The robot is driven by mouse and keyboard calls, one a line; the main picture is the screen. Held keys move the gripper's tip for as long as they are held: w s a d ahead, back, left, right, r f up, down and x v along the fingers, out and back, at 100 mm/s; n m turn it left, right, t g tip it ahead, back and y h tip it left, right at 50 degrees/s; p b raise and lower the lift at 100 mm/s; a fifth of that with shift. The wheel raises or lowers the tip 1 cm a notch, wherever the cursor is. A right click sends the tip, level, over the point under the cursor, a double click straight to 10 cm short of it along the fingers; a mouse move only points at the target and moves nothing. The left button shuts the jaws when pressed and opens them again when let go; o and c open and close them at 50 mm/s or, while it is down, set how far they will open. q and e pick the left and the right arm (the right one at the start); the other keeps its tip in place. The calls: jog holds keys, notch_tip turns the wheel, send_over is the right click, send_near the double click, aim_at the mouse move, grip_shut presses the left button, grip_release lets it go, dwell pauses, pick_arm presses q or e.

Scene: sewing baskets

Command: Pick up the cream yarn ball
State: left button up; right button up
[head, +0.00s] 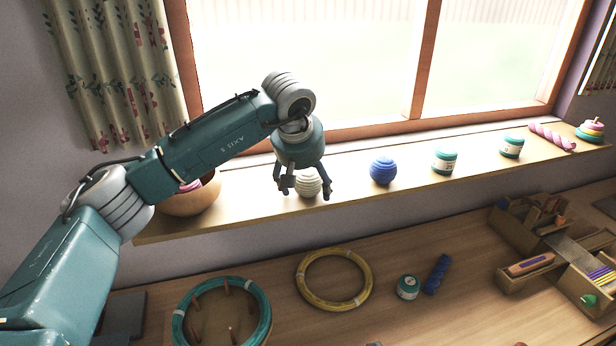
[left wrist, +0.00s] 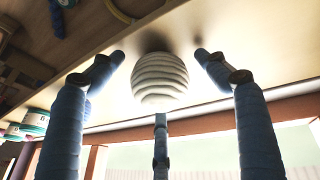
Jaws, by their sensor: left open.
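The cream yarn ball (head: 309,184) sits on the window sill shelf (head: 240,211), partly hidden behind my gripper's fingers in the head view. In the left wrist view the ball (left wrist: 160,78) is ribbed and whole, centred among the fingers. My left gripper (head: 304,190) is open, its fingers spread around the ball and pointing down toward the sill. In the left wrist view two fingers stand left and right of the ball with gaps, and a third is below it in the picture. My right gripper does not show.
A blue yarn ball (head: 383,171) sits right of the cream one, then teal-banded skeins (head: 445,160) and a pink twist (head: 552,137). A wooden bowl (head: 190,198) is at left. Below, the table holds a yellow hoop (head: 334,279), a teal hoop (head: 222,312) and a wooden organiser (head: 530,228).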

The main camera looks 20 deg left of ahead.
pick_arm(q)
jog(key=c, duration=1.2)
